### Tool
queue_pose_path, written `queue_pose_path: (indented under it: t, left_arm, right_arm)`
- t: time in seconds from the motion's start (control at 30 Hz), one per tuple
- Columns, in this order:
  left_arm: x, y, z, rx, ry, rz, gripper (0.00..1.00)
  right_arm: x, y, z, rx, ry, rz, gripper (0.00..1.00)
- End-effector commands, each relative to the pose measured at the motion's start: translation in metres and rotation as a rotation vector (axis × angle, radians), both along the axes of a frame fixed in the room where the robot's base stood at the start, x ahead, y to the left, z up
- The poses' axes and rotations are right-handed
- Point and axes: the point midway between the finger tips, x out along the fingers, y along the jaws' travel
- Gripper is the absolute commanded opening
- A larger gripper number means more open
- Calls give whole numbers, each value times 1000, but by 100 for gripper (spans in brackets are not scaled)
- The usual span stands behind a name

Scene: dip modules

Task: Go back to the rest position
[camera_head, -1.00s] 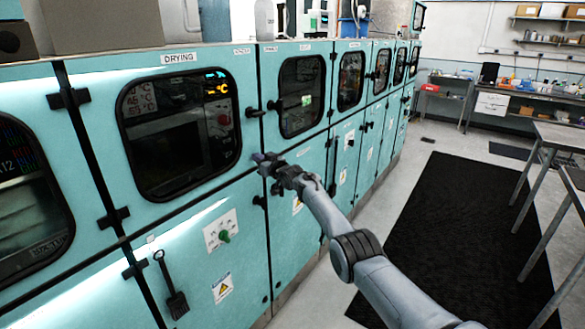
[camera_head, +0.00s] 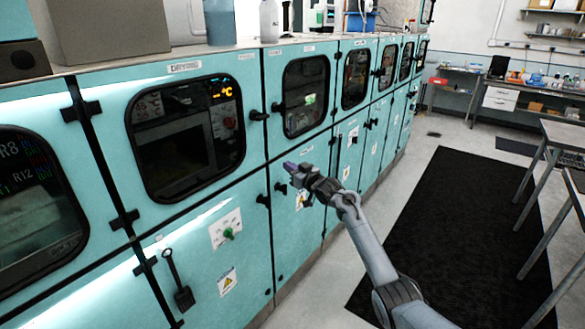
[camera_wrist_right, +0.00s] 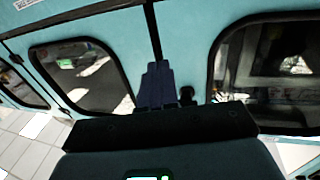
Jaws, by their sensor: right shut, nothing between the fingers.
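My right arm comes in from the lower right in the head view. Its gripper (camera_head: 290,167) is shut and empty, held out in front of the teal cabinets (camera_head: 285,230), apart from their doors. In the right wrist view the shut fingers (camera_wrist_right: 157,85) show at the middle, with a teal panel and dark windows beyond them. My left gripper is in neither view.
The cabinet row has dark windows, such as the drying window (camera_head: 185,135), and protruding black handles (camera_head: 258,115). A black mat (camera_head: 460,230) covers clear floor to the right. A metal table (camera_head: 565,135) stands at the right edge.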

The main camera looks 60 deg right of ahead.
Motion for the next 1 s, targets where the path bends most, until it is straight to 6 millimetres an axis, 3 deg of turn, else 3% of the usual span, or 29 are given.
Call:
queue_pose_path:
  t: [0.27,0.37,0.53,0.67,0.8,1.0]
  left_arm:
    - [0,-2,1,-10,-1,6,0]
    - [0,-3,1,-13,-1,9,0]
    - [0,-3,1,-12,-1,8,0]
    - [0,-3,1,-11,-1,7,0]
    - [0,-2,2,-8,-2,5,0]
    - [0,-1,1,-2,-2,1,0]
  right_arm:
    - [-11,1,-9,0,15,0,0]
    - [-16,4,-33,6,52,3,0]
    - [-27,29,-116,34,169,37,0]
    - [-41,84,-192,35,278,111,0]
    - [-67,160,-263,31,398,192,0]
    - [-125,279,-339,28,591,283,0]
